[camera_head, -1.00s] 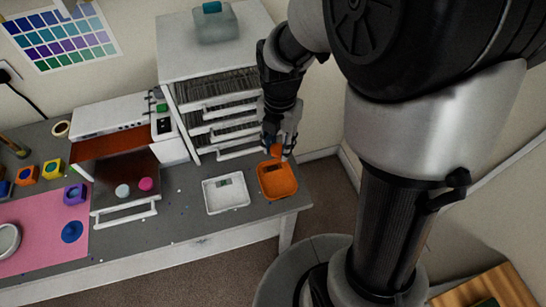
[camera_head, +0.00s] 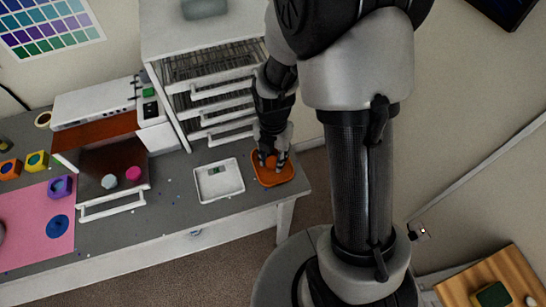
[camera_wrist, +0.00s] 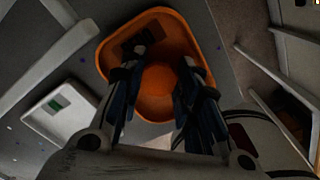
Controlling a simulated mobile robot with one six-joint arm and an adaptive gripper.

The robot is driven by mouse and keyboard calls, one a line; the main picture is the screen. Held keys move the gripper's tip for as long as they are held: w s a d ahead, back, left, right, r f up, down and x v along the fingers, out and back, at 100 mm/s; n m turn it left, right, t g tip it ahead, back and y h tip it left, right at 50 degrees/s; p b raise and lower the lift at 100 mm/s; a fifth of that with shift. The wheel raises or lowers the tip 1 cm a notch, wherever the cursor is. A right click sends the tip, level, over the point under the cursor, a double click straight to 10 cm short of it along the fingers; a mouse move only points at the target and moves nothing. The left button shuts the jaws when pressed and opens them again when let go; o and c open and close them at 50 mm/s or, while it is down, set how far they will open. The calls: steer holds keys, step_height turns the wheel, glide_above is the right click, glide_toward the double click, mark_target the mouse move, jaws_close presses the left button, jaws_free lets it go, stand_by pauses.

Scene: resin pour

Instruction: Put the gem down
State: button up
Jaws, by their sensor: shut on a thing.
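The gem (camera_head: 271,163) is an orange, rounded piece, and it also shows in the wrist view (camera_wrist: 158,84). My gripper (camera_head: 272,162) is shut on it, with a dark finger on each side. Gripper and gem are low over or inside the orange tray (camera_head: 274,181), at the right end of the grey bench. In the wrist view the tray (camera_wrist: 183,38) surrounds the gem. The gem is much the same colour as the tray, and I cannot tell whether its underside touches the tray floor.
A white tray (camera_head: 207,192) with a small display lies just left of the orange tray. A white drawer cabinet (camera_head: 165,45) stands close behind. A pink mat (camera_head: 35,245) and a dark plate (camera_head: 105,165) with two small pieces lie further left. The bench's right edge is near.

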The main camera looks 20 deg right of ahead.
steer(key=o, duration=0.4)
steer(key=shift+f, duration=0.15)
steer(key=shift+o, duration=0.9)
step_height(320, 180, up, 13)
steer(key=p, duration=0.4)
step_height(320, 180, up, 10)
steer(key=m+t, duration=0.2)
steer(key=m, duration=0.9)
glide_above(273, 160)
steer(key=s, duration=0.6)
steer(key=s+r+m+t, duration=0.2)
steer(key=s+r+m, duration=0.4)
steer(key=m, duration=1)
steer(key=shift+s+a+t, duration=0.15)
steer(key=shift+s+t, duration=0.15)
steer(key=shift+s, duration=1.6)
